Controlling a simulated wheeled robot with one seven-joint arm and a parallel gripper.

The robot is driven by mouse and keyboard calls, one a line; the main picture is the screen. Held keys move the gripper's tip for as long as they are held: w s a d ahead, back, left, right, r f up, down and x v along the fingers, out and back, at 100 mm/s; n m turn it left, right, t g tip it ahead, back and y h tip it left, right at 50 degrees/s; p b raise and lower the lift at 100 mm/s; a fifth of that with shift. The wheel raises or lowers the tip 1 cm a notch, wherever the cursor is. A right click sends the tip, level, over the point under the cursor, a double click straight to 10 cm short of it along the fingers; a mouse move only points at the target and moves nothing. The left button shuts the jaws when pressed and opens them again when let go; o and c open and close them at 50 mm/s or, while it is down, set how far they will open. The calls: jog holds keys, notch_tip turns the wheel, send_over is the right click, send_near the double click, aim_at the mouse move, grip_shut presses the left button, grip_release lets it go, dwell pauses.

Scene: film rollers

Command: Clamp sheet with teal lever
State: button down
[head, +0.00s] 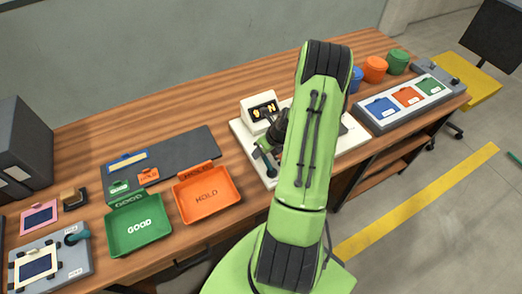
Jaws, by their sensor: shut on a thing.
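A white machine base (252,166) sits near the middle of the bench, with a small lit display box (262,112) at its back. A dark teal lever (264,158) slants up on the left part of this base. My gripper (266,145) is at the lever's upper end and appears shut on it; its fingertips are small and partly dark against it. My green arm covers the middle of the base, so any sheet there is hidden. Another teal lever (75,238) is on the grey fixture (75,262) at the far left, which holds a dark blue framed sheet (36,264).
A green GOOD tray (138,243) and an orange HOLD tray (230,204) lie left of my arm. A grey mat (190,150) is behind them. Blue, orange and green pots (375,68) and a rack of coloured cards (376,122) stand on the right.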

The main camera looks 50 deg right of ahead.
jog(key=c, duration=0.8)
grip_release()
jog(key=shift+c, duration=0.2)
jog(key=p+v, duration=0.3)
jog(key=v, duration=1.2)
jog(key=shift+s+r, duration=0.15)
jog(key=shift+r, duration=0.2)
jog(key=shift+d, duration=0.1)
